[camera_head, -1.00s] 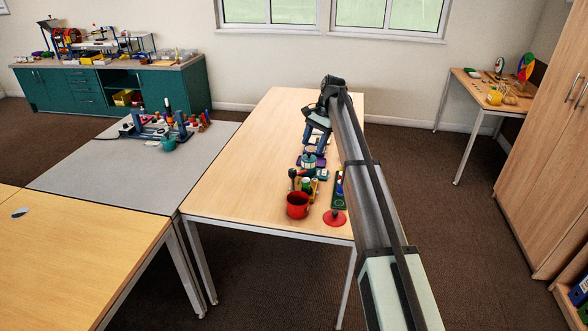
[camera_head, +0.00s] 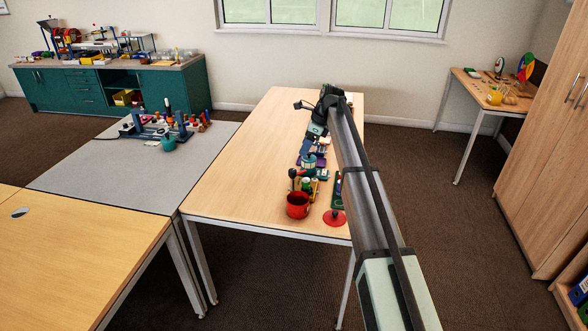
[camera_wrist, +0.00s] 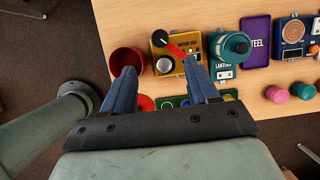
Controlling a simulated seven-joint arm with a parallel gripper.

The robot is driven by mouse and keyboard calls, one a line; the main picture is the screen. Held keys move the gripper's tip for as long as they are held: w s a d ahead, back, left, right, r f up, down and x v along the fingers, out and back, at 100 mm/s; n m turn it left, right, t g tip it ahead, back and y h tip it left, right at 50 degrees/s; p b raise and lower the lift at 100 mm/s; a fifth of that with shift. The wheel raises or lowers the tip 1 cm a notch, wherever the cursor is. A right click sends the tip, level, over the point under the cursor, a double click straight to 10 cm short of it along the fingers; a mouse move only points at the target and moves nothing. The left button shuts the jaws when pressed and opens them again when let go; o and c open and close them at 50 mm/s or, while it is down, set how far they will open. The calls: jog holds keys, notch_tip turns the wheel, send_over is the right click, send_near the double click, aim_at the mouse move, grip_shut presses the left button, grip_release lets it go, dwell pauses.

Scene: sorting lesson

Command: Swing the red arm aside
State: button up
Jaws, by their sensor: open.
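The red arm (camera_wrist: 178,48) is a short bar in the wrist view. It runs from the black knob (camera_wrist: 159,38) on a yellow box (camera_wrist: 190,41) down to the right. Its far end lies close to the tip of my right finger; I cannot tell whether they touch. My gripper (camera_wrist: 159,68) is open, its two blue fingers spread and nothing between them held. A silver dome (camera_wrist: 165,65) on the box shows between the fingertips.
A red mug (camera_wrist: 127,58) stands just left of the box, beside my left finger. A teal lantern (camera_wrist: 232,47), a purple STEEL plate (camera_wrist: 257,30) and a blue target box (camera_wrist: 292,30) stand to the right. The wooden table (camera_head: 235,165) is clear on its left side.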

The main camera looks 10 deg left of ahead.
aim_at(293, 170)
jog(key=x, duration=1.2)
jog(key=c, duration=1)
